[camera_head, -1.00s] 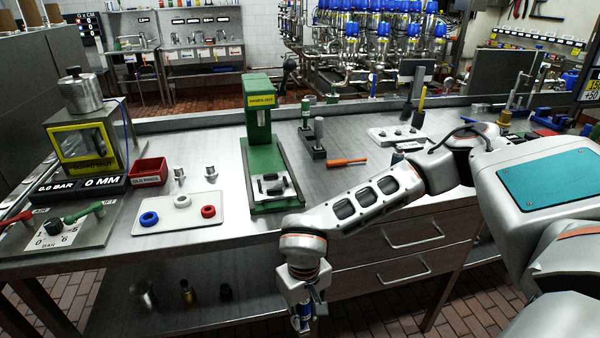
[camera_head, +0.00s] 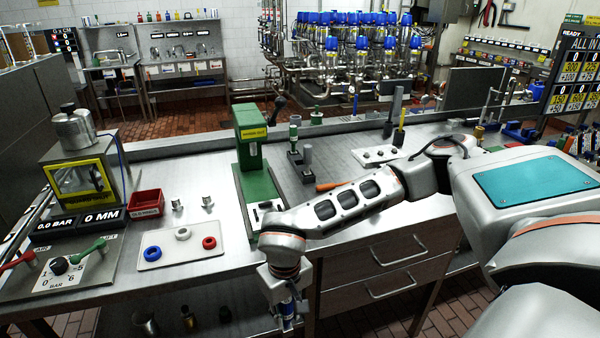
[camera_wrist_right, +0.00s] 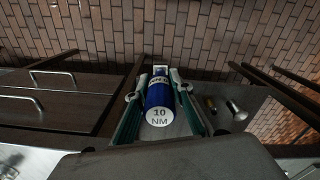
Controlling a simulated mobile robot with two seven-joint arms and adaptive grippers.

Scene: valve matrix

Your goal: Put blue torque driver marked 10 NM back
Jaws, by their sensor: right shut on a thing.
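The blue torque driver (camera_wrist_right: 159,98) shows in the right wrist view, with a white end marked 10 NM facing the camera. My right gripper (camera_wrist_right: 158,92) is shut on it, one finger on each side. In the head view my right gripper (camera_head: 287,312) hangs low in front of the workbench's front edge, left of the drawers, and a bit of blue shows between its fingers. A dark block (camera_head: 297,172) on the bench bears an upright green-topped tool (camera_head: 294,135) and a grey post. My left gripper is not in view.
A green press (camera_head: 250,150) stands behind my right forearm. A white tray (camera_head: 180,258) with coloured rings, a red bin (camera_head: 147,202) and a pressure tester (camera_head: 80,175) are at left. A holed plate (camera_head: 385,154) lies farther back. The lower shelf (camera_head: 190,330) holds small parts.

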